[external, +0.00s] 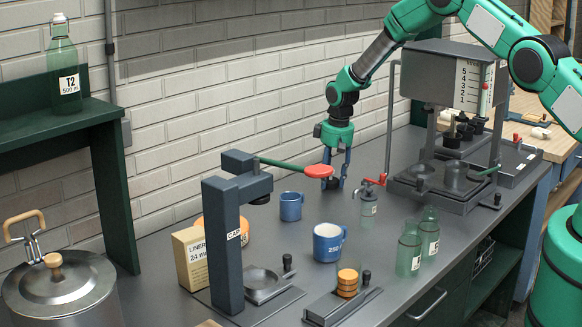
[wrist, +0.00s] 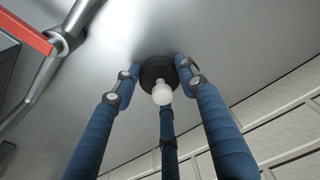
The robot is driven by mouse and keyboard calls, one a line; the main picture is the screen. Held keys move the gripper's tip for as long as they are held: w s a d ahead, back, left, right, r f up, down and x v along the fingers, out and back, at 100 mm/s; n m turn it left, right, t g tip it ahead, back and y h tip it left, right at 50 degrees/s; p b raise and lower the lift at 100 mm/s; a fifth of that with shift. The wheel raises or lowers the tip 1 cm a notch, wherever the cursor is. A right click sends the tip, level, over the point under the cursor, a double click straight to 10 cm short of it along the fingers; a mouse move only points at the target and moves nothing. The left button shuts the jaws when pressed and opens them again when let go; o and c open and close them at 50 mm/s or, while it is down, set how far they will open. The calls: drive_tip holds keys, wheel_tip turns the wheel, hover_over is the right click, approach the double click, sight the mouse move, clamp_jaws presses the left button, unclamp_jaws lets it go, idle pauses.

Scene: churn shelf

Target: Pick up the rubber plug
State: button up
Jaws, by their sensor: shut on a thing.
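My gripper (external: 335,182) points down at the back of the grey bench, behind the red lever end and left of the tap. In the wrist view its blue fingers (wrist: 160,85) are closed around a black round plug (wrist: 153,71) with a pale ball-shaped knob (wrist: 162,93). The fingers touch the plug's sides. In the external view the plug (external: 331,184) is a small dark shape between the fingers, partly hidden by the red lever end. I cannot tell whether it is clear of the bench.
The press (external: 229,245) with its red-ended lever (external: 318,171) stands in front left of my gripper. A red-handled tap (external: 374,181) is close on the right. Blue mugs (external: 328,242) and glass bottles (external: 409,250) stand nearer the front. A filling machine (external: 450,85) is at right.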

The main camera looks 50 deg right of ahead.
sight(333, 181)
drive_tip(key=shift+r, duration=0.2)
drive_tip(key=shift+r, duration=0.95)
drive_tip(key=shift+s+a+r, duration=0.15)
drive_tip(key=shift+s+r, duration=0.6)
drive_tip(key=shift+s, duration=0.1)
drive_tip(key=s, duration=0.4)
drive_tip(key=s+a, duration=0.1)
drive_tip(key=s, duration=0.4)
drive_tip(key=s+a+r, duration=0.1)
drive_tip(key=s, duration=0.4)
drive_tip(key=shift+a+r+b, duration=0.1)
drive_tip(key=shift+b, duration=0.3)
